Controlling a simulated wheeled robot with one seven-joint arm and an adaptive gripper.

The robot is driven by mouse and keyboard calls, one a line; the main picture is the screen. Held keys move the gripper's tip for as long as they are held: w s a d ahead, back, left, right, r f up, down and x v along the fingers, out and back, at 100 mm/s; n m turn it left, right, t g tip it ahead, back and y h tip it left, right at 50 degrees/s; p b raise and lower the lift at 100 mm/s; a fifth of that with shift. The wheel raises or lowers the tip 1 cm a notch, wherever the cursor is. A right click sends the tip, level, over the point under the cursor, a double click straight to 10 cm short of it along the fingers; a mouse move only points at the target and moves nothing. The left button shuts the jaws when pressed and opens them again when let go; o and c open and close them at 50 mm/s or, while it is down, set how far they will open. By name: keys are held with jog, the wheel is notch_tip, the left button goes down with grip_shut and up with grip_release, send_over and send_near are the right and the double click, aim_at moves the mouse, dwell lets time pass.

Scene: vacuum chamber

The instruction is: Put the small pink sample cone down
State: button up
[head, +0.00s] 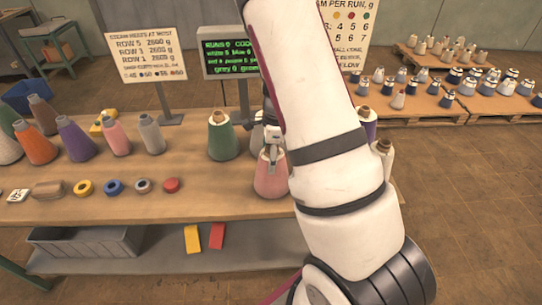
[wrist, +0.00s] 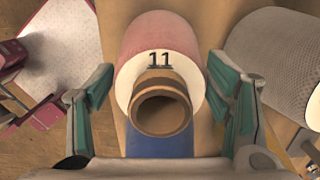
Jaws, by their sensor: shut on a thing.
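A pink sample cone (head: 271,182) is at my gripper (head: 271,157) near the front of the wooden table, right of the green cone. My gripper is shut on its upper part. In the wrist view the pink cone (wrist: 160,40) lies between the two green-grey fingers, its brown tube end facing the camera and the number 11 on its pale top. I cannot tell whether its base touches the table. A second pink cone (head: 116,138) stands upright further left.
A green cone (head: 222,138) stands close to the left of the held cone. Purple (head: 370,120) and white (head: 385,155) cones stand right, partly behind my arm. Several rings and a red disc (head: 172,185) lie along the front left. The table (head: 225,180) is bare just left of the held cone.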

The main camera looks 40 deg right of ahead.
jog(key=o, duration=1.8)
jog(key=shift+w+f, duration=0.1)
jog(key=shift+f, duration=0.1)
jog(key=shift+o, duration=0.2)
jog(key=shift+r, duration=0.15)
jog(key=s+a+r+n+t, duration=0.1)
jog(key=a+r+n, duration=0.1)
jog(key=r, duration=0.7)
jog(key=s+a+r+n, duration=0.1)
jog(key=a+r+n, duration=0.15)
jog(key=r, duration=0.65)
jog(key=s+a+r+n+t, duration=0.2)
jog(key=s+a+r+n, duration=0.4)
jog(key=s+n, duration=0.2)
jog(key=s+a+r+n+t, duration=0.1)
jog(key=s+a+r+n, duration=0.5)
jog(key=s+n, duration=0.3)
jog(key=a+n, duration=0.1)
jog(key=n, duration=0.2)
jog(key=shift+a+r+t+h, duration=0.25)
jog(key=shift+r+t+h, duration=0.1)
jog(key=shift+t+h, duration=0.05)
